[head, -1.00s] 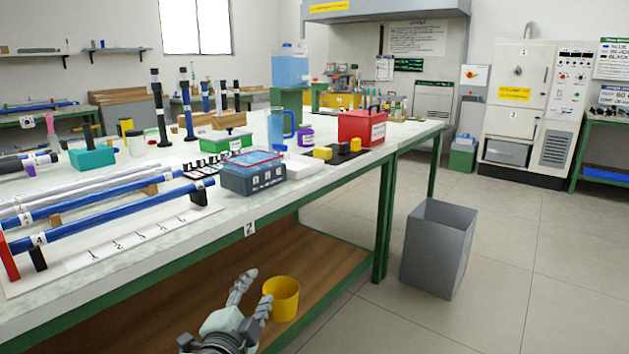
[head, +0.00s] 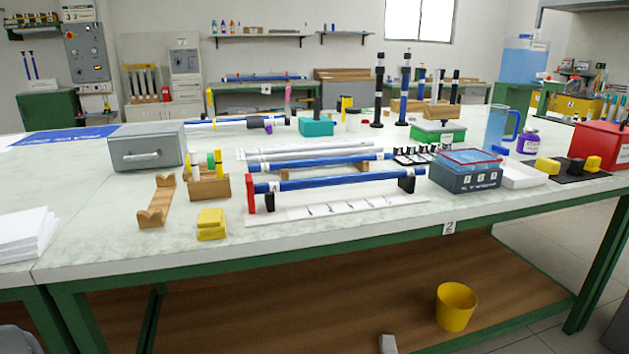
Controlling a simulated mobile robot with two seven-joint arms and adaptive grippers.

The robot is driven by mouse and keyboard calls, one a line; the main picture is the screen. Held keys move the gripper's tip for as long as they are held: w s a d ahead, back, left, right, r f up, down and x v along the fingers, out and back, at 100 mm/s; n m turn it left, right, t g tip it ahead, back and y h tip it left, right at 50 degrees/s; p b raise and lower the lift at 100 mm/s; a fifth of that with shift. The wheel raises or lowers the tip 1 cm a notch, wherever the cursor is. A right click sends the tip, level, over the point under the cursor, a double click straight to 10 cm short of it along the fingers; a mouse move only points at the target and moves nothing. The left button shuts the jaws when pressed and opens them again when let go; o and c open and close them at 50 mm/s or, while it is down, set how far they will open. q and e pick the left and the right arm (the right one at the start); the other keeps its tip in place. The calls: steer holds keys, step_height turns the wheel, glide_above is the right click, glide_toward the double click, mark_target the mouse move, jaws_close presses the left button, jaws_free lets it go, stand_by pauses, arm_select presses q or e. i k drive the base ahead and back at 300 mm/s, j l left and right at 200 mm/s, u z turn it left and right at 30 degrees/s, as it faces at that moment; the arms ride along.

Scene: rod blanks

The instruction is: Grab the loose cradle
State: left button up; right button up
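A loose wooden cradle (head: 158,203) with notched raised ends stands on the near left part of the pale worktop. It is empty and apart from its neighbours, with its length running away from me. A small grey tip (head: 388,343) at the bottom edge, below the tabletop, looks like part of my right gripper. The rest of that gripper is out of frame, so its opening does not show. It is well to the right of the cradle and lower. My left gripper is not in view.
A wooden block holding yellow and green tools (head: 209,188) stands right of the cradle, with yellow blocks (head: 211,224) in front. A grey metal box (head: 147,148) is behind. A rack of blue rods (head: 320,181) lies further right.

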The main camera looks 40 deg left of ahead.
mark_target(155, 216)
steer(key=u, duration=2)
